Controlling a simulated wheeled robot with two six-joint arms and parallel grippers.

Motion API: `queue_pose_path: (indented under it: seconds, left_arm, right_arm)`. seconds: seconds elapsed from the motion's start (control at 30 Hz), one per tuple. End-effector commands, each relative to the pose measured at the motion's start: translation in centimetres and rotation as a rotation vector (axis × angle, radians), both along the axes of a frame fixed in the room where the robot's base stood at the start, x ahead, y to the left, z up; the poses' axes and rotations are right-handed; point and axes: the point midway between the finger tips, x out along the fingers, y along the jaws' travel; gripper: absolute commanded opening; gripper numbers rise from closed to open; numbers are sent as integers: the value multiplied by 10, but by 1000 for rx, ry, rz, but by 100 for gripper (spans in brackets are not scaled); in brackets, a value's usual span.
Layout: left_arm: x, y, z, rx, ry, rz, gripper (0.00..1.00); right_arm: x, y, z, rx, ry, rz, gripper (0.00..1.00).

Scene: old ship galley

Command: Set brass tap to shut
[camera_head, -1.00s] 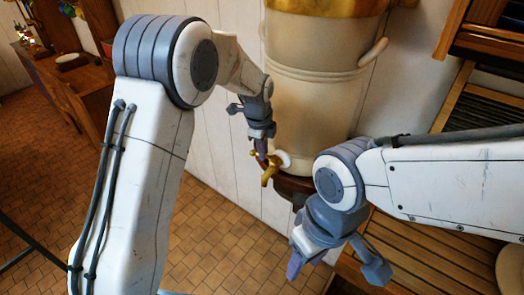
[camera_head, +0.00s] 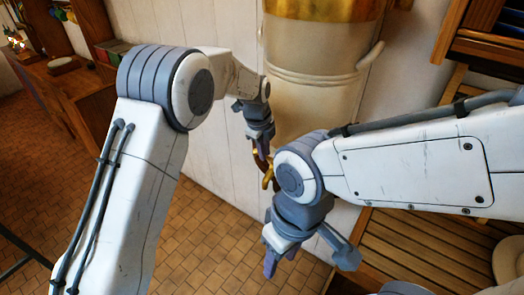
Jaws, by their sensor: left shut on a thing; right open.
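The brass tap (camera_head: 268,180) sticks out low on the front of a cream urn (camera_head: 312,95) with a brass band at its top. My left gripper (camera_head: 260,152) is at the tap, shut on its upper part, the handle. The handle is mostly hidden by the gripper's fingers. My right arm hides the tap's base and the lower part of the urn. My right gripper (camera_head: 305,262) is open and empty, lower down and in front of the tap, with its fingers pointing down.
A slatted wooden bench (camera_head: 415,250) lies at the lower right, with a pale round thing (camera_head: 511,262) at its right edge. Wooden shelving (camera_head: 485,35) is at the upper right. A wooden counter (camera_head: 60,80) stands at the far left. The tiled floor (camera_head: 215,240) is clear.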

Motion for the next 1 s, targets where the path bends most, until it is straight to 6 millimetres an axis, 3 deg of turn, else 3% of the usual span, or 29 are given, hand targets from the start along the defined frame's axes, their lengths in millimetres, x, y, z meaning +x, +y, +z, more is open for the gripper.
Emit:
queue_pose_path:
  seconds: [0.03,0.1,0.13,0.57,1.0]
  left_arm:
    - [1,-1,1,-1,-3,-1,0]
    - [1,0,1,-2,-4,0,34]
    - [1,0,1,-1,-3,0,45]
    - [0,1,8,-2,-5,0,45]
    - [-12,11,86,-3,-7,0,45]
  right_arm:
    - [0,0,0,0,0,0,50]
    - [0,0,0,0,0,0,50]
    - [0,0,0,0,0,0,50]
    - [0,0,-5,0,0,-1,50]
    - [0,0,-31,0,0,-5,50]
